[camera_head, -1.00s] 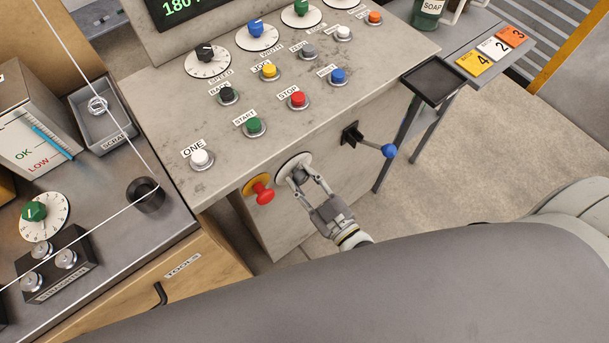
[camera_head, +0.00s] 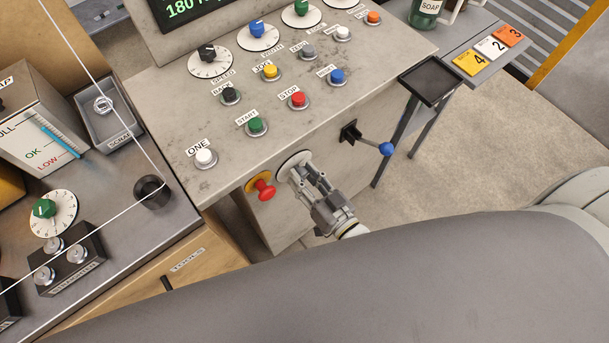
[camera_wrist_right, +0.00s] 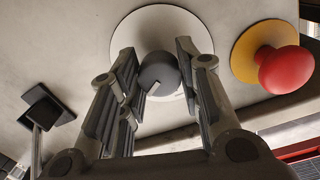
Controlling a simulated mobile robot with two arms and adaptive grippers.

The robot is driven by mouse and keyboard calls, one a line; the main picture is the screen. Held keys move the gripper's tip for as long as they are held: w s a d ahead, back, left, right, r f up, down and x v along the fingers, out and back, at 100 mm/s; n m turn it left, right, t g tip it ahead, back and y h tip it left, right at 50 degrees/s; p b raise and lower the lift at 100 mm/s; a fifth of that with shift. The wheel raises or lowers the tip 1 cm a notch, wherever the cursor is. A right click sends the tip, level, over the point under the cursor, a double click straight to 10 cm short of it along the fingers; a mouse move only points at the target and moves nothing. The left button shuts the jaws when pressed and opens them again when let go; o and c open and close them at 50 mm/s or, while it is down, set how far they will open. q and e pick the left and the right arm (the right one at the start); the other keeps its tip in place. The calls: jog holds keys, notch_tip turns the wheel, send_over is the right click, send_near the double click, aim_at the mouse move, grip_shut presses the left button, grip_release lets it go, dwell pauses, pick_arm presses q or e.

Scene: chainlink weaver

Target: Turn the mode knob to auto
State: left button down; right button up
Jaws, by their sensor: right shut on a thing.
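The mode knob (camera_wrist_right: 158,76) is a dark grey round knob with a pale pointer mark, seen in the right wrist view. It sits on a round white dial plate (camera_wrist_right: 150,25) on the front face of the console. My right gripper (camera_wrist_right: 157,60) has a finger on each side of the knob and is shut on it. In the head view the right gripper (camera_head: 301,174) reaches the white dial (camera_head: 289,163), and its fingers hide the knob there. I cannot read any mode labels on the dial. My left gripper is not in view.
A red mushroom button (camera_head: 263,190) on a yellow plate sits just left of the dial. A blue-tipped lever (camera_head: 386,149) sticks out to the right. Several buttons cover the console top (camera_head: 190,115). A small black tray (camera_head: 431,81) is at the console's right.

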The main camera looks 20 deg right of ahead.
dwell(0.3)
jog(key=o, duration=1)
jog(key=shift+s, duration=0.1)
jog(key=v, duration=1.2)
jog(key=shift+f, duration=0.1)
